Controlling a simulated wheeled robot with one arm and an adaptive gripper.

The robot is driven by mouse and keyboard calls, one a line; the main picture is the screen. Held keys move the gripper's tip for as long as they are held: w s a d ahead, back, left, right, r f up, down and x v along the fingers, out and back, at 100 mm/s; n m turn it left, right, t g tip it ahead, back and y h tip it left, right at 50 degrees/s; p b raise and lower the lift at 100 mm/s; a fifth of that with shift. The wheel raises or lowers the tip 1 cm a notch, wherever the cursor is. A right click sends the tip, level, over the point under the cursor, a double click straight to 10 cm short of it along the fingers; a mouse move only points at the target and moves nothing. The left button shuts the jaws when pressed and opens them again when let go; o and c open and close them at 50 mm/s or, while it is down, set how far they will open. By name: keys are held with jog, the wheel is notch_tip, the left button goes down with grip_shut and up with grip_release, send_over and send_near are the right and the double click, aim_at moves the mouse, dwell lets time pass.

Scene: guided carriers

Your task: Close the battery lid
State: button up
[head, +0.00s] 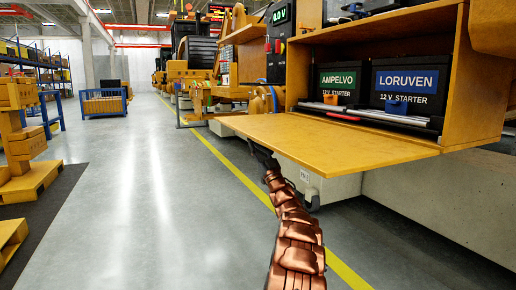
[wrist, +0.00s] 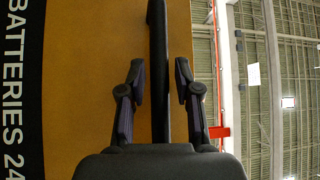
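The battery lid (head: 335,142) is a yellow-orange panel, folded down open and roughly level in front of the battery compartment. In the wrist view a yellow-brown panel face (wrist: 85,80), seemingly the lid's outer side, carries a black strip lettered "BATTERIES 24". A dark bar (wrist: 158,30), perhaps the lid's handle, runs between the fingers of my gripper (wrist: 158,66). The fingers are apart, with a gap on each side of the bar. In the head view my copper arm reaches to the lid's near left edge; the lid hides most of the gripper there.
Two black batteries, labelled AMPELVO (head: 338,88) and LORUVEN (head: 407,88), stand in the compartment. A red-handled tool (head: 342,116) lies at its front. A pale plinth (head: 440,205) stands below. Open grey floor (head: 140,210) and a yellow line lie left. Pallets (head: 28,180) stand at far left.

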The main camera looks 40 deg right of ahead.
grip_shut()
jog(key=shift+r, duration=0.1)
dwell(0.3)
